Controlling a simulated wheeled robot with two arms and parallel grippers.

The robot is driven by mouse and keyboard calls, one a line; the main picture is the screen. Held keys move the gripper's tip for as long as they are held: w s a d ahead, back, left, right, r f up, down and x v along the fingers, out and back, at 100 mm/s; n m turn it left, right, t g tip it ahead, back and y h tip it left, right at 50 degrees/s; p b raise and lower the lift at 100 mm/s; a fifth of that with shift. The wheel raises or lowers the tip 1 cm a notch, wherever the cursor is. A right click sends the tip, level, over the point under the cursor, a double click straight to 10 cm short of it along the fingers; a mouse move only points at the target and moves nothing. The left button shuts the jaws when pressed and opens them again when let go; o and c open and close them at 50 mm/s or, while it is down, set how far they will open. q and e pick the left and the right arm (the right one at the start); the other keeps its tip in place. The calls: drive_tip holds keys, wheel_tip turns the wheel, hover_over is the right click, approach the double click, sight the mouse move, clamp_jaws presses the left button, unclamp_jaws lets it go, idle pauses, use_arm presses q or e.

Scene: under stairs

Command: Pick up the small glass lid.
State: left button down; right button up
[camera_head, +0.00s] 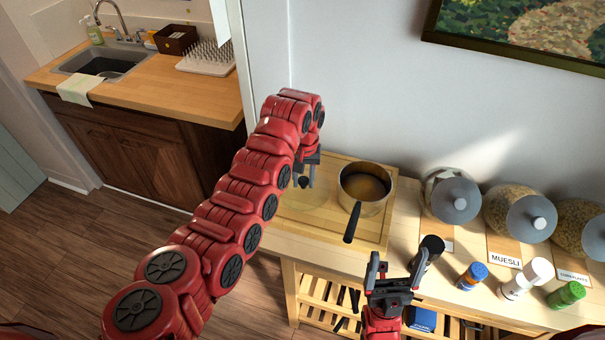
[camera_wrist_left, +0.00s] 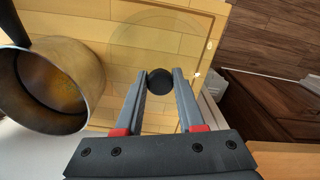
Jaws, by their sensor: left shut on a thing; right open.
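The small glass lid (camera_head: 301,201) is a clear disc with a dark round knob, over the left part of the wooden board. My left gripper (camera_head: 304,178) comes down from above and is shut on the lid's knob. In the left wrist view the knob sits between the fingertips (camera_wrist_left: 160,84), and the clear disc (camera_wrist_left: 150,42) spreads out beyond them. I cannot tell whether the lid touches the board or is slightly raised. My right gripper (camera_head: 388,268) is open and empty at the table's front edge.
A steel saucepan (camera_head: 362,207) with a black handle stands on the wooden board (camera_head: 345,243), just right of the lid. Jars, including a muesli jar (camera_head: 520,212), and small bottles like the blue-capped one (camera_head: 472,275) fill the table's right side. A wall stands behind.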

sight(307, 205)
use_arm(q)
drive_tip(key=s, duration=0.3)
drive_tip(key=s+d, duration=0.1)
drive_tip(key=s, duration=0.1)
drive_tip(key=shift+s+r+b, duration=0.3)
drive_tip(key=shift+r, duration=0.05)
drive_tip(key=s+d+p, duration=0.1)
drive_tip(key=s+p, duration=0.6)
drive_tip(key=s, duration=0.1)
drive_tip(key=shift+d+r, duration=0.15)
drive_tip(key=shift+r, duration=0.3)
drive_tip(key=c, duration=1.1)
unclamp_jaws()
clamp_jaws()
